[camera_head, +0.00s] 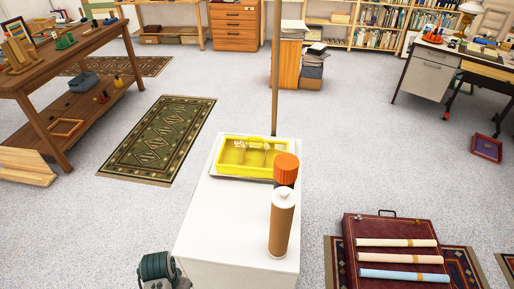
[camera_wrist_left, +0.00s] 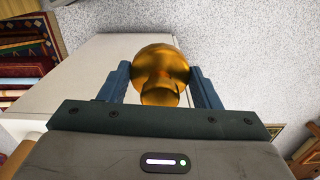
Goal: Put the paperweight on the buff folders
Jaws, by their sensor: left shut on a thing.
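My left gripper (camera_wrist_left: 160,82) is shut on a shiny brass rounded thing, likely the paperweight (camera_wrist_left: 162,68), between its two blue fingers in the left wrist view. The paperweight has a broad round part and a narrower knob-like end toward the camera. Behind it are a pale cabinet surface and the speckled floor. In the head view I cannot make out the paperweight or the left fingertips. I cannot identify the buff folders for certain. A pale stack (camera_head: 295,27) lies on a wooden cabinet at the back. My right gripper is not in view.
A burgundy case (camera_head: 365,226) with rolls lies at right.

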